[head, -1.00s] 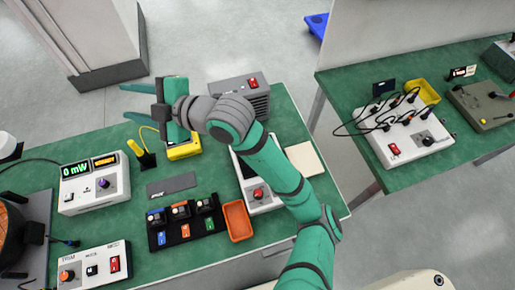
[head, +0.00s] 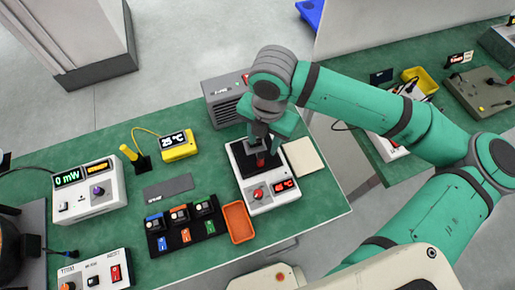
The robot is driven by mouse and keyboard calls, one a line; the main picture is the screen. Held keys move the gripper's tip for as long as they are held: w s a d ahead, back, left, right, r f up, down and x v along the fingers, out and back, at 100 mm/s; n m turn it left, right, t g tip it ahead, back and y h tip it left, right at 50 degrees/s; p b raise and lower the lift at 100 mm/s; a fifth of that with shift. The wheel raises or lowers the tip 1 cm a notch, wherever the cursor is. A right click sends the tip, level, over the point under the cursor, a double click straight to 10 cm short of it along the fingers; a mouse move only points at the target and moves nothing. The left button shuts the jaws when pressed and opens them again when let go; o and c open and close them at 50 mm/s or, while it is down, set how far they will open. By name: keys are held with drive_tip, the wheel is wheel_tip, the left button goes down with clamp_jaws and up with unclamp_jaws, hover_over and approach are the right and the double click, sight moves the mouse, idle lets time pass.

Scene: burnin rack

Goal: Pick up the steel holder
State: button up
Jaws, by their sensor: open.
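My gripper (head: 264,147) points down over the dark plate of a white heater box (head: 262,204) with a red knob and a red display. It is open; its fingers are partly hidden by my wrist. A small red part (head: 261,160) shows between or just behind the fingers; I cannot tell whether it belongs to a holder there. A black rack (head: 188,244) left of the box bears three small dark blocks with pale tops (head: 179,215), above blue, orange and green tags. I cannot tell which thing is the steel holder.
An orange tray (head: 238,222) stands between rack and heater box. A cream pad (head: 303,157) lies right of the box, and a grey vented unit (head: 222,101) stands behind. A yellow meter (head: 178,146) and a grey strip (head: 168,187) lie left. Bare green table surrounds them.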

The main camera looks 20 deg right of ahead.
sight(261, 155)
wheel_tip(261, 155, down, 4)
drive_tip(key=shift+f, duration=0.25)
drive_tip(key=shift+a+f, duration=0.25)
drive_tip(key=shift+f, duration=0.25)
drive_tip(key=shift+w+f, duration=0.2)
drive_tip(key=shift+f, duration=2.35)
clamp_jaws()
